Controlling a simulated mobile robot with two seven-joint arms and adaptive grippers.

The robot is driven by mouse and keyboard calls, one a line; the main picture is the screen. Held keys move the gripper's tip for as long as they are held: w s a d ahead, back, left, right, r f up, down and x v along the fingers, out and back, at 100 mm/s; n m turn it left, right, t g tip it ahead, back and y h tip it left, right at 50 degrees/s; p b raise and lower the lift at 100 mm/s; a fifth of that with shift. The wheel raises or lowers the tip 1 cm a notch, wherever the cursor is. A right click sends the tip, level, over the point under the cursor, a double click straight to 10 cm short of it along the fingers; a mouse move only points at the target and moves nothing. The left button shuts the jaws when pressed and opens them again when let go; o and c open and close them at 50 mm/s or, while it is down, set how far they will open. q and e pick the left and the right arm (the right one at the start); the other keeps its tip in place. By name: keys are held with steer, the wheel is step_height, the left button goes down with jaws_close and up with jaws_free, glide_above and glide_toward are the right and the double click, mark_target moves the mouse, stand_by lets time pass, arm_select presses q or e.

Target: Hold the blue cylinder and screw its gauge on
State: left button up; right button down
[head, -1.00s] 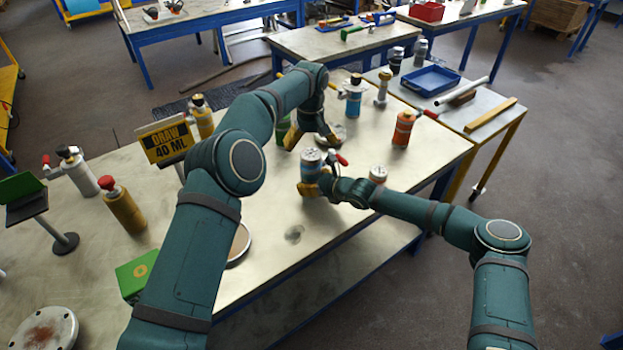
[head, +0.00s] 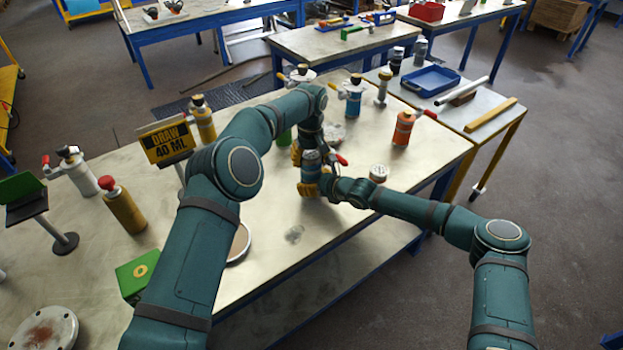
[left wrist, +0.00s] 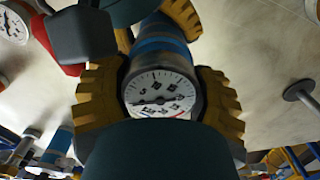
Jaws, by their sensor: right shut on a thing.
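The blue cylinder (head: 309,173) stands upright near the middle of the table, with my right gripper (head: 316,188) shut around its body. It also shows in the left wrist view (left wrist: 158,48), behind the gauge. The gauge (left wrist: 160,94) has a round white dial facing the wrist camera, at the cylinder's top end. I cannot tell whether its thread is engaged. My left gripper (head: 307,156) is at the cylinder's top. In the left wrist view its yellow fingers (left wrist: 160,100) are open on both sides of the gauge, close to its rim. Fingertip contact is hidden.
A red-handled side valve (head: 340,159) is close to my grippers. An orange cylinder (head: 402,129) and a small capped pot (head: 378,172) stand to the right. Another blue cylinder (head: 353,102) is behind. The front table area is mostly clear.

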mark_target(310, 153)
arm_select(q)
steer(key=o, duration=1.4)
arm_select(e)
steer(key=shift+r, duration=0.1)
arm_select(q)
steer(key=shift+r, duration=0.15)
steer(key=shift+r, duration=2.15)
steer(key=shift+c, duration=0.4)
step_height(310, 153, up, 4)
steer(key=shift+f, duration=0.2)
steer(key=shift+f, duration=0.1)
steer(key=shift+f, duration=4)
steer(key=shift+c, duration=0.2)
